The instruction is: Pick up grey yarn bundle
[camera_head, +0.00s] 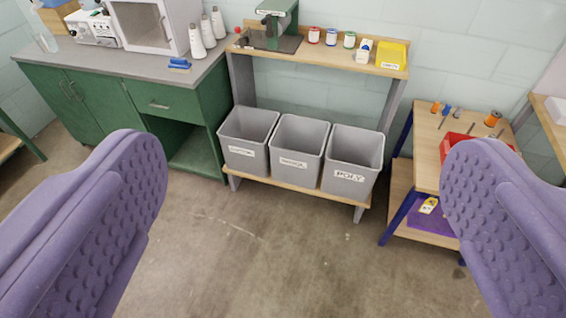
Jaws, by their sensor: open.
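My gripper (304,165) is open and empty. Its two purple, dimpled fingers stand wide apart at the left and right of the picture, with only floor and furniture showing between them. I cannot make out a grey yarn bundle in this view. The fingers hide parts of the green cabinet side, the floor and the right-hand table.
Grey bins (297,145) with labels, one reading POLY (352,160), stand on a low shelf. Above are small spools (331,37) and a yellow tray (391,55). White cones (207,30) stand on the grey counter (130,66). A wooden table (432,150) is right. The middle floor (270,250) is clear.

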